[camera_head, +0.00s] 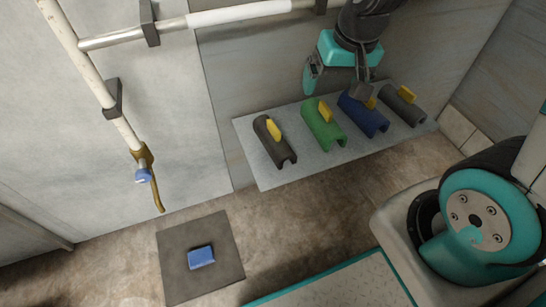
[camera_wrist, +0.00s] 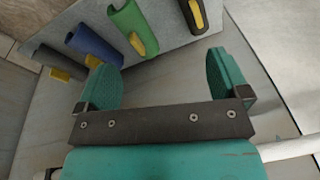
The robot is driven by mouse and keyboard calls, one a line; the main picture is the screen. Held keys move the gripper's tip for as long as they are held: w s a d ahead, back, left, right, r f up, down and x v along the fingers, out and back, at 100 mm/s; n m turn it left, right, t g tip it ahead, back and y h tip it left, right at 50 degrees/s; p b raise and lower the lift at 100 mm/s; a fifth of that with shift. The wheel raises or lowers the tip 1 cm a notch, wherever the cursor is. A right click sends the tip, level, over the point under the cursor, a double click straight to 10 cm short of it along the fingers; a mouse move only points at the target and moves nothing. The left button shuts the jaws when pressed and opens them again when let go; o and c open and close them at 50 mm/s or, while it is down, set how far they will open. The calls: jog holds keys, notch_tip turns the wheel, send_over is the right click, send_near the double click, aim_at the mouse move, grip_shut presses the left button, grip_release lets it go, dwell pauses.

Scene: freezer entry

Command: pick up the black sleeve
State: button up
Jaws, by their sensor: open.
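A black sleeve (camera_head: 272,146), a half-pipe with a yellow tab, lies at the left end of a grey shelf (camera_head: 262,178) in the head view. It also shows at the top of the wrist view (camera_wrist: 187,17), partly cut off. A green sleeve (camera_head: 321,128), a blue sleeve (camera_head: 364,118) and a dark grey sleeve (camera_head: 401,107) lie to its right, each with a yellow tab. My gripper (camera_head: 337,82) is open and empty, above the back of the shelf near the green and blue sleeves. In the wrist view, no sleeve lies between its fingers (camera_wrist: 164,78).
A white pipe (camera_head: 99,89) with a blue-handled tap (camera_head: 143,176) runs along the wall at left. A blue block (camera_head: 201,257) lies on a dark mat (camera_head: 177,285) on the floor. A wall (camera_head: 240,75) stands close behind the shelf.

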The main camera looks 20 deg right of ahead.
jog(key=w+a+f+m, duration=0.2)
jog(key=w+f+m, duration=0.4)
jog(key=w+f, duration=0.1)
jog(key=m+g+y, duration=0.1)
jog(key=m+g, duration=0.1)
jog(key=m, duration=0.6)
send_over(274, 126)
jog(key=d, duration=0.1)
notch_tip(274, 126, down, 6)
jog(key=shift+w+a+f+b, duration=0.15)
jog(key=shift+f+b, duration=0.15)
jog(key=shift+f, duration=0.25)
jog(key=shift+w+d+f+b, duration=0.15)
jog(key=shift+f+b, duration=0.15)
jog(key=shift+f, duration=0.25)
jog(key=f+b, duration=0.1)
jog(key=f, duration=0.2)
jog(key=a+f+b, duration=0.1)
jog(key=f, duration=0.1)
jog(key=shift+s+f+b, duration=0.1)
jog(key=shift+s+b, duration=0.15)
jog(key=shift+b, duration=0.1)
jog(key=shift+c, duration=0.2)
jog(key=c, duration=1)
